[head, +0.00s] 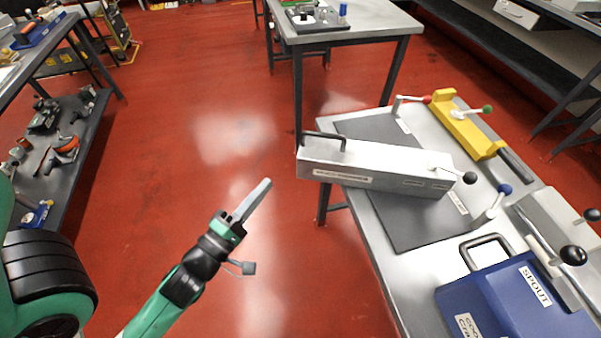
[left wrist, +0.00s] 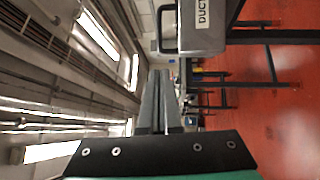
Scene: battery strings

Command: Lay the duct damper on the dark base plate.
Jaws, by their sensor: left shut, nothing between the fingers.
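The duct damper (head: 375,165) is a long grey metal box with a black handle at its left end and a black-knobbed lever at its right end. It lies across the dark base plate (head: 405,228), askew, with its left end jutting past the table's left edge. It hides the middle of the plate. In the left wrist view its end with the handle and a "DUCT" label (left wrist: 203,28) shows at the top. My left gripper (head: 266,184) is shut and empty, left of the damper and apart from it, over the floor. My right gripper is not in view.
A blue box labelled "SPOUT" (head: 520,300) stands at the table's near right. A yellow fixture (head: 465,125) with levers is at the far side. A blue-knobbed lever (head: 490,205) stands beside the plate. The red floor left of the table is clear.

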